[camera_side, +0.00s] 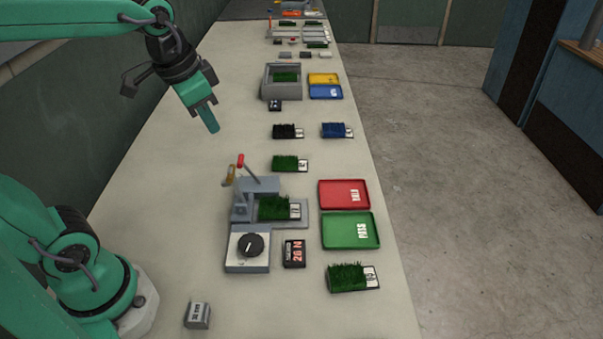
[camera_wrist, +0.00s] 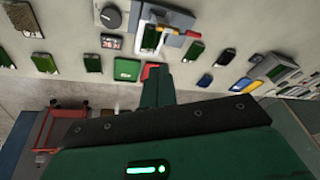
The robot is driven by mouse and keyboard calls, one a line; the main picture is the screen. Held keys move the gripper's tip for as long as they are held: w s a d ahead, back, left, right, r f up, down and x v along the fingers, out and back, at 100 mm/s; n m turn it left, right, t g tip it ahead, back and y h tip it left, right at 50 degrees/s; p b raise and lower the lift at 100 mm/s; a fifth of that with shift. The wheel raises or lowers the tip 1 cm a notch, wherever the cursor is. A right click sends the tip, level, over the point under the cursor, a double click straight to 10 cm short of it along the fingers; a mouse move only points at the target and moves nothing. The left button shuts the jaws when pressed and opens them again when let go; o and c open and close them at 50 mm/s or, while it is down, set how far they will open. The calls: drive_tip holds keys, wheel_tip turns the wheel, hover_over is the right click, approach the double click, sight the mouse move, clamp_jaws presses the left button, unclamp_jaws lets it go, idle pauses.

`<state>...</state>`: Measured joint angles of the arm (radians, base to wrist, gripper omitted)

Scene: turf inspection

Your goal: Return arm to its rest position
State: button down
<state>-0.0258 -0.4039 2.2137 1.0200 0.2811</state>
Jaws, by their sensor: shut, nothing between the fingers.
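My gripper (camera_side: 209,118) is shut and empty. In the side view it hangs in the air over the left part of the long bench (camera_side: 150,160), pointing down and to the right, apart from everything on the bench. In the wrist view my gripper (camera_wrist: 157,88) shows as dark green fingers held together, with the bench upside down beyond them. My green arm reaches in from the upper left of the side view.
The grey test fixture (camera_side: 240,212) holds a turf sample (camera_side: 273,208). Red (camera_side: 335,193) and green (camera_side: 345,232) trays lie to its right. Turf samples, a grey box (camera_side: 270,90) and yellow and blue trays stand farther back. The bench's left strip is clear.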

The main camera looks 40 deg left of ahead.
drive_tip(key=s+f+n+t, duration=0.2)
drive_tip(key=s+n, duration=0.1)
drive_tip(key=s, duration=0.3)
drive_tip(key=shift+s+d, duration=0.4)
